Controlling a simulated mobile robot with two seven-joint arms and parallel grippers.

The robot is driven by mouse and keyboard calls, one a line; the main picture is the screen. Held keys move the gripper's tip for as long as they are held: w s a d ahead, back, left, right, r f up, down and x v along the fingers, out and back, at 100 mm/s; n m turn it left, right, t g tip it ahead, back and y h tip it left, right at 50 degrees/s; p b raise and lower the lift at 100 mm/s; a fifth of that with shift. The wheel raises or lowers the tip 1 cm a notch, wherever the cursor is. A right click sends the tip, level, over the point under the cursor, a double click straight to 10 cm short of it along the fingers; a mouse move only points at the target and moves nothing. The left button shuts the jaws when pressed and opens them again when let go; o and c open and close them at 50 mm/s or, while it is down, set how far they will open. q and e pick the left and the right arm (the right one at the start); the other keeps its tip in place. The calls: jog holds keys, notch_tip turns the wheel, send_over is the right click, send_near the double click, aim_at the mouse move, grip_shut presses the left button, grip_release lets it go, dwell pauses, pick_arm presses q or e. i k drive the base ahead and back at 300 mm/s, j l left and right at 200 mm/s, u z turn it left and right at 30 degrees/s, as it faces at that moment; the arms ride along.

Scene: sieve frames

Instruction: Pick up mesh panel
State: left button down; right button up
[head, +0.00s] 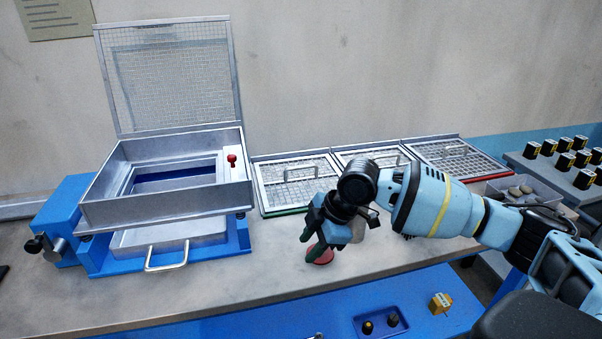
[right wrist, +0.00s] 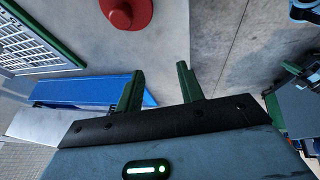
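Mesh panels with handles lie in a row on the bench in the head view: a green-edged one (head: 298,182) at left, a middle one (head: 372,160) partly hidden by my right arm, and a red-edged one (head: 458,157) at right. My right gripper (head: 312,236) is in front of the row, apart from the panels. In the right wrist view its two green fingers (right wrist: 160,85) are spread with nothing between them. The green-edged panel shows at that view's upper left (right wrist: 28,45). My left gripper is not in view.
A metal sieve box (head: 165,210) with a raised mesh lid (head: 170,85) stands on a blue base at left. A red knob-like object (head: 320,255) sits on the bench by my right gripper. Several dark blocks (head: 565,160) stand at far right.

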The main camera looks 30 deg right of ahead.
aim_at(268, 209)
jog(key=i+l, duration=0.95)
jog(key=i, duration=0.15)
